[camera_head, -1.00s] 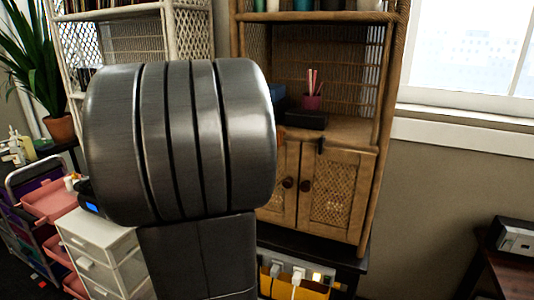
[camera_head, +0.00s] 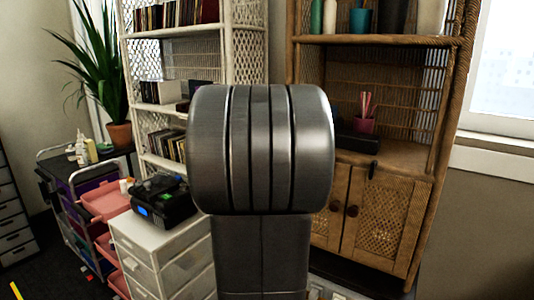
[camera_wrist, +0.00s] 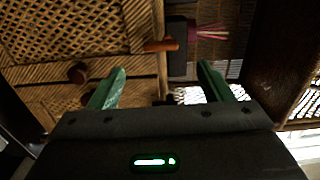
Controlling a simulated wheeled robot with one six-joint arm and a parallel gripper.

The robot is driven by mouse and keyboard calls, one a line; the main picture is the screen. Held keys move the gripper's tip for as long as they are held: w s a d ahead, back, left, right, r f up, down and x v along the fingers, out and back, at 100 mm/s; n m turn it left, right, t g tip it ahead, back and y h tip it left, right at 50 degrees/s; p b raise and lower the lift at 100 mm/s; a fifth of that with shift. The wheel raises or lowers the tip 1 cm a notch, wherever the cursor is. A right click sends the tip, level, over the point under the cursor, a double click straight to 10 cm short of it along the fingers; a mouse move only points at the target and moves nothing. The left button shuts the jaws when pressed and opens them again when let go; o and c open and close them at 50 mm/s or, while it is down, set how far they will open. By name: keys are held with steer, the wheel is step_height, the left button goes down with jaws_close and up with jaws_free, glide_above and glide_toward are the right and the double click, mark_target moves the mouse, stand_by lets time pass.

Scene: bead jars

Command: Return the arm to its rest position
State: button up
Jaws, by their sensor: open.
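My gripper (camera_wrist: 160,88) shows in the wrist view with its two green fingers spread apart. Nothing is between the fingers. Beyond them is the wicker cabinet, seen turned on its side. In the head view my own grey arm link fills the middle and stands in front of the shelves; the gripper itself is hidden there. No bead jar can be made out for certain.
A wicker cabinet (camera_head: 395,212) stands at right, with a pink cup (camera_head: 365,122) on its ledge. A white shelf (camera_head: 240,42) is behind my arm. A black device (camera_head: 165,203) sits on white drawers (camera_head: 150,242). A cart with pink trays (camera_head: 104,200) and a plant (camera_head: 95,75) stand left.

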steer(key=p+x, duration=0.1)
steer(key=x, duration=0.7)
steer(key=shift+w+d, duration=0.2)
steer(key=b+v, duration=0.2)
steer(key=v, duration=1.2)
steer(key=w+d+r+m+p, duration=0.1)
steer(key=w+d+m+p, duration=0.5)
steer(key=w+m, duration=0.6)
steer(key=shift+d+r+m, duration=0.2)
steer(key=shift+d+m, duration=0.2)
steer(key=shift+m, duration=1.6)
steer(key=shift+w, duration=0.1)
